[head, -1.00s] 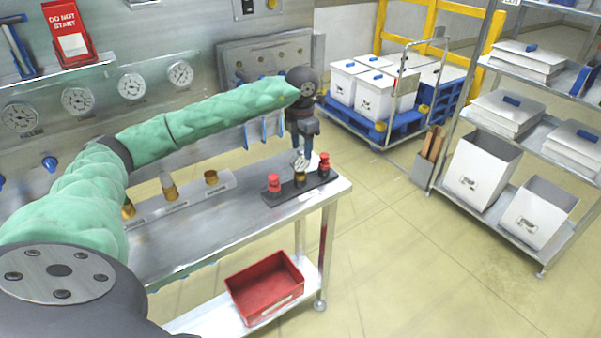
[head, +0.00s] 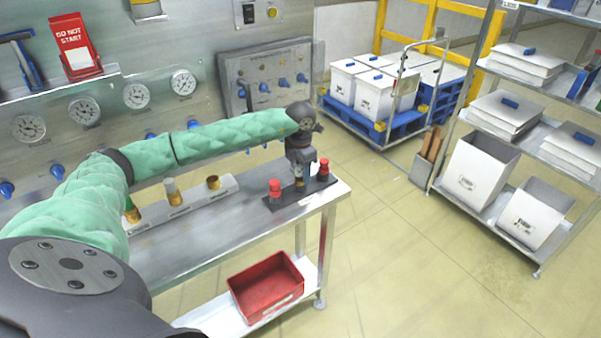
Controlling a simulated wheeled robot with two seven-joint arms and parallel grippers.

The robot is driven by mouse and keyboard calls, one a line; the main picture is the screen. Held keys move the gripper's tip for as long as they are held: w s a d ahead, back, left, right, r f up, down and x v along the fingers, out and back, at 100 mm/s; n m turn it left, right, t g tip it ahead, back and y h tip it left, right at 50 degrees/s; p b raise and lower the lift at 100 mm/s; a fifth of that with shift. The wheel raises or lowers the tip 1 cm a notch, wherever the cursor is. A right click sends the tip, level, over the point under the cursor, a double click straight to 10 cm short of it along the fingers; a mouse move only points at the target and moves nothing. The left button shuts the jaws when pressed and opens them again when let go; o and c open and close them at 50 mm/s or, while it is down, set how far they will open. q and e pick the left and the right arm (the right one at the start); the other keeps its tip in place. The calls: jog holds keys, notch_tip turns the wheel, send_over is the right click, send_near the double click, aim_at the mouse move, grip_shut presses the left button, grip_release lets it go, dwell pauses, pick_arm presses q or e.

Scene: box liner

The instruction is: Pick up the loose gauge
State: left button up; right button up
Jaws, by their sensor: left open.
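My left gripper (head: 299,178) is open and points down over the middle of a black holder (head: 277,204) on the steel bench. The small round gauge in the holder's middle is hidden by the gripper, and only a bit of brass fitting (head: 299,183) shows below the jaws. I cannot tell whether the jaws touch it. A red-capped fitting (head: 275,188) stands to the left of the gripper, and another red-capped fitting (head: 323,170) stands to the right. My right gripper is out of view.
Several dial gauges (head: 137,96) are fixed on the wall panel. A grey strip (head: 200,199) with several brass fittings lies on the bench (head: 225,230). A red bin (head: 266,287) sits on the lower shelf. Open floor lies to the right.

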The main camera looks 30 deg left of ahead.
pick_arm(q)
jog(key=shift+f, duration=0.15)
grip_shut()
dwell(0.4)
